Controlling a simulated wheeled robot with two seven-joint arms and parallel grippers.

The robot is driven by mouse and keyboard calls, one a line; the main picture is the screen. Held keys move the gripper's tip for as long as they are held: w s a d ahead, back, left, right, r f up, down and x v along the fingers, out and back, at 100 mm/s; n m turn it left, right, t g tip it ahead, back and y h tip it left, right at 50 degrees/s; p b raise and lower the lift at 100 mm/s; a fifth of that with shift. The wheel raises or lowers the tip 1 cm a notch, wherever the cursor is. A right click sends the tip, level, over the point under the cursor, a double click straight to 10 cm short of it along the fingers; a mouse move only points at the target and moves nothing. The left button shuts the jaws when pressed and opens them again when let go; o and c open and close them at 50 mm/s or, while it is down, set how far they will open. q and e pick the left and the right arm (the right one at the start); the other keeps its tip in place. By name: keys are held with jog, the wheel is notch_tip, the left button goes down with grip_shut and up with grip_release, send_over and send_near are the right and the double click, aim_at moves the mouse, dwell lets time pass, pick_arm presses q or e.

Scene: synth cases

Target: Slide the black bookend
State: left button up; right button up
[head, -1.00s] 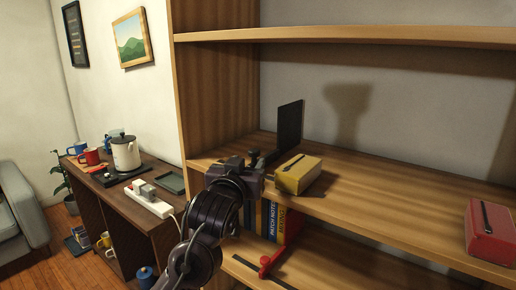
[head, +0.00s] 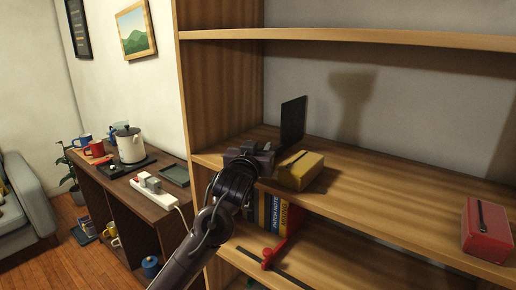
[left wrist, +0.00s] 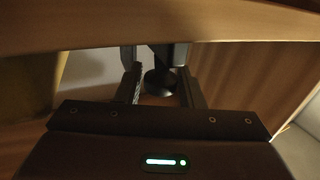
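The black bookend (head: 292,120) stands upright on the middle shelf, toward its left end; its lower part is hidden behind my gripper and a yellow box. My left gripper (head: 262,158) is at the shelf's front edge, in front of the bookend. In the left wrist view, a dark round knob (left wrist: 159,83) sits between the fingertips of my left gripper (left wrist: 160,88). The fingers are apart, with narrow gaps beside the knob, so the gripper looks open around it. My right gripper is not in view.
The yellow box (head: 302,172) stands just right of my gripper. A red box (head: 487,229) is far right on the same shelf (head: 385,197), with clear wood between. A desk (head: 124,184) with a kettle stands left.

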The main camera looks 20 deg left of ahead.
pick_arm(q)
grip_shut()
jog(key=w+a, duration=0.1)
jog(key=a, duration=0.1)
jog(key=w+a+p, duration=0.1)
jog(key=a, duration=0.2)
jog(key=a+p, duration=0.1)
jog(key=a, duration=0.1)
jog(key=shift+w+a+r, duration=0.15)
jog(key=shift+w+a, duration=0.4)
jog(key=shift+a, duration=0.25)
jog(key=shift+o, duration=1.8)
grip_release()
jog(key=shift+d, duration=0.1)
